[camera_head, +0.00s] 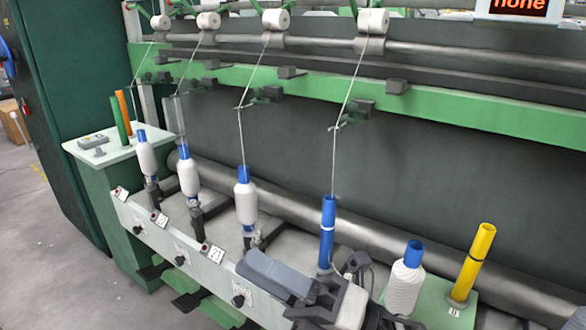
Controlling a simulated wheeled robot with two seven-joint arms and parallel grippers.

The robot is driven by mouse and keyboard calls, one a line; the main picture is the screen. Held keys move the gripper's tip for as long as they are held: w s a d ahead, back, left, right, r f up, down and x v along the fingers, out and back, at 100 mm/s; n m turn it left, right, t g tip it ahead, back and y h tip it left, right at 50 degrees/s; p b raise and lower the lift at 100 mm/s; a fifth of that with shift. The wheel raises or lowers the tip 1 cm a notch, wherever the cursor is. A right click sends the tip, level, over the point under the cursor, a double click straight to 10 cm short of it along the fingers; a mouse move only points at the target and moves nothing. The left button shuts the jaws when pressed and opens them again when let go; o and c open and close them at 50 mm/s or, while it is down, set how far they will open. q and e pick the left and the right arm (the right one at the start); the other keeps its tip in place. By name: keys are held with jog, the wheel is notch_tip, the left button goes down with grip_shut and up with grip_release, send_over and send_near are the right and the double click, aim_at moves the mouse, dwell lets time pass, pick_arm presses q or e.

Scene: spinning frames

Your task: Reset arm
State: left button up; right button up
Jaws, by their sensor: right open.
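My right gripper (305,272) is low in the head view, in front of the machine's front rail, and its jaws are open. I see nothing held in it. A bare blue tube (328,232) stands upright just behind it, with a thread running up from its top. Whether the gripper touches the tube or the rail I cannot tell. A white yarn bobbin on a blue tube (405,286) stands to the right of the gripper. A yellow tube (473,262) leans slightly farther right. My left gripper is out of view.
More white bobbins (245,200) stand in a row to the left, threads rising to rollers (276,20). A side cabinet (92,160) holds a green tube (119,120) and an orange tube (124,106). A long grey roller (445,270) lies behind. Open floor (45,235) is at left.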

jog(key=w+d+f+m+t+h, duration=0.2)
jog(key=d+f+m+t+h, duration=0.5)
jog(key=m, duration=0.6)
jog(key=w+d+f+m+t+h, duration=0.2)
jog(key=d+f+m+t+h, duration=0.25)
jog(key=f+m+h, duration=0.7)
jog(key=s+d+f+m+g+h, duration=0.1)
jog(key=s+d+f+m+g, duration=0.4)
jog(key=s+f+m, duration=0.4)
notch_tip(320, 180, down, 3)
jog(key=m+g, duration=0.1)
jog(key=m, duration=0.1)
jog(key=shift+s+d+r+m, duration=0.15)
jog(key=shift+s+d+m, duration=0.2)
jog(key=shift+s+d, duration=0.05)
jog(key=shift+h, duration=0.25)
jog(key=shift+c, duration=0.3)
